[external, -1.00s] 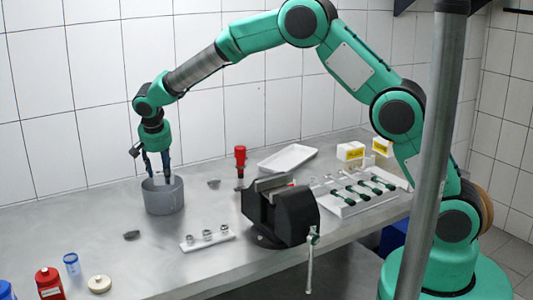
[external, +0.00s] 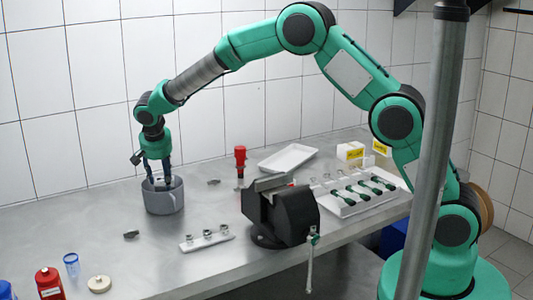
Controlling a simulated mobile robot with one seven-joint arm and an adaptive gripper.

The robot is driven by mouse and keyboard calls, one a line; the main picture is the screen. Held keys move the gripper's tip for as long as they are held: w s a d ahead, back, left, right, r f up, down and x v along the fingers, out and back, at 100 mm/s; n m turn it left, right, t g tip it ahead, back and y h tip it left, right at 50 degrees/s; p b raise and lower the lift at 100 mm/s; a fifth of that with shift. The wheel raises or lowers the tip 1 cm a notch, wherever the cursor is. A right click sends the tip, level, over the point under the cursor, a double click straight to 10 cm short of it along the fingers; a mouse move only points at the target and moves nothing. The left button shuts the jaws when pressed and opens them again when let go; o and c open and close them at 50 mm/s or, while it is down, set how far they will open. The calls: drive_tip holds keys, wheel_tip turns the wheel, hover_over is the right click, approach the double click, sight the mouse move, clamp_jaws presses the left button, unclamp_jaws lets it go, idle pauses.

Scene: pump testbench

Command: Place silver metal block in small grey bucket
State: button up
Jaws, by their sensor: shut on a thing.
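The small grey bucket (external: 163,204) stands upright on the bench at the left. My gripper (external: 159,182) points down over it, with its fingertips inside the bucket's opening and below the rim. A small silver piece, which looks like the silver metal block (external: 160,185), shows between the fingertips. The bucket's front wall hides the lower part of the fingers and the bucket floor, so I cannot tell whether the block touches the bottom.
A black vise (external: 282,215) stands right of the bucket. A red-handled tool (external: 240,160) is behind it. A white strip with small metal parts (external: 207,240) lies in front. A white tray (external: 288,158) and a tool rack (external: 355,195) are farther right. Red bottle (external: 49,284) at front left.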

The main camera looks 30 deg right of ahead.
drive_tip(key=o, duration=1.4)
drive_tip(key=shift+r, duration=0.2)
drive_tip(key=shift+r+p, duration=0.55)
drive_tip(key=p+v, duration=0.1)
drive_tip(key=v, duration=1)
drive_tip(key=shift+s+r+p, duration=0.2)
drive_tip(key=shift+r+p, duration=0.1)
drive_tip(key=shift+p, duration=0.05)
drive_tip(key=shift+a, duration=0.1)
